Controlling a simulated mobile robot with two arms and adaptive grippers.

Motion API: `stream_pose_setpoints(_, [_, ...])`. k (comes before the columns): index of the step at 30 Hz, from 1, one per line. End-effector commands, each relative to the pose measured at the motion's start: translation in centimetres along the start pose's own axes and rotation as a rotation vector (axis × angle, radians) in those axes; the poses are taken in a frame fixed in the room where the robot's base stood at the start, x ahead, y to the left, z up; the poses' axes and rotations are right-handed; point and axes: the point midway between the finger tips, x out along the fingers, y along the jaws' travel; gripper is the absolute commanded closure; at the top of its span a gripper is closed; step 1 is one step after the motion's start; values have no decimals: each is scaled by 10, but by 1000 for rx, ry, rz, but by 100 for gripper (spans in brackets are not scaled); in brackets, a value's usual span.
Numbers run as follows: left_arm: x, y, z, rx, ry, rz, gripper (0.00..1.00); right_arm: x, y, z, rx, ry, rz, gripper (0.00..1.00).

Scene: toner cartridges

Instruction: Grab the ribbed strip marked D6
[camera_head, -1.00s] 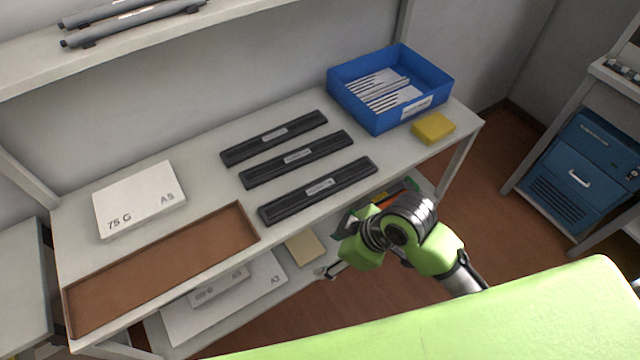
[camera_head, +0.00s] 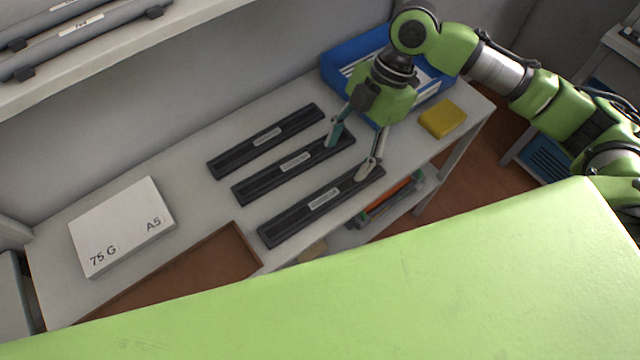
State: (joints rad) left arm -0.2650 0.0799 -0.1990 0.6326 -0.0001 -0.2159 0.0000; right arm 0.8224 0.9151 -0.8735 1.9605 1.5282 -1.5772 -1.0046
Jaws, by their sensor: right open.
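Three black ribbed strips lie side by side on the grey shelf top: a far one (camera_head: 265,140), a middle one (camera_head: 293,168) and a near one (camera_head: 320,206). Each has a small pale label, too small to read, so I cannot tell which is D6. My right gripper (camera_head: 352,156) is open above the right ends of the strips. One fingertip shows over the right end of the middle strip, the other over the right end of the near strip. It holds nothing. My left gripper is not in view.
A blue bin (camera_head: 345,55) stands behind my right gripper, partly hidden by it. A yellow block (camera_head: 442,118) sits right of it. A white A5 paper pack (camera_head: 122,225) and a brown tray (camera_head: 190,268) are at left. An upper shelf with grey rolls (camera_head: 75,38) overhangs.

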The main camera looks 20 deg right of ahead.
Motion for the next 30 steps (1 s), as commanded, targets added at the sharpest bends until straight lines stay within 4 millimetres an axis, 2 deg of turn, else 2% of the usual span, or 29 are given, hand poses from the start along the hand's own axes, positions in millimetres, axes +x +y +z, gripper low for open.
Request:
stream_pose_setpoints(6, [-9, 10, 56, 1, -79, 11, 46, 45, -1, -2, 0, 2, -4, 42])
stream_pose_setpoints(9, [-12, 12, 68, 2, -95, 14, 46, 60, 0, -2, 0, 2, -2, 42])
stream_pose_setpoints(13, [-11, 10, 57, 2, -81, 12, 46, 70, 0, -1, 0, 0, 0, 42])
stream_pose_setpoints(18, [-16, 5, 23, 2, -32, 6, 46, 84, -1, -4, 1, 2, -4, 42])
stream_pose_setpoints(20, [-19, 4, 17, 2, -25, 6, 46, 93, 0, -4, 2, 3, -3, 42])
stream_pose_setpoints(24, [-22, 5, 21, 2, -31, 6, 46, 114, 1, -4, 1, 1, -1, 42])
stream_pose_setpoints(30, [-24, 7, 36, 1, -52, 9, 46, 124, 1, -3, 0, 0, 0, 42])
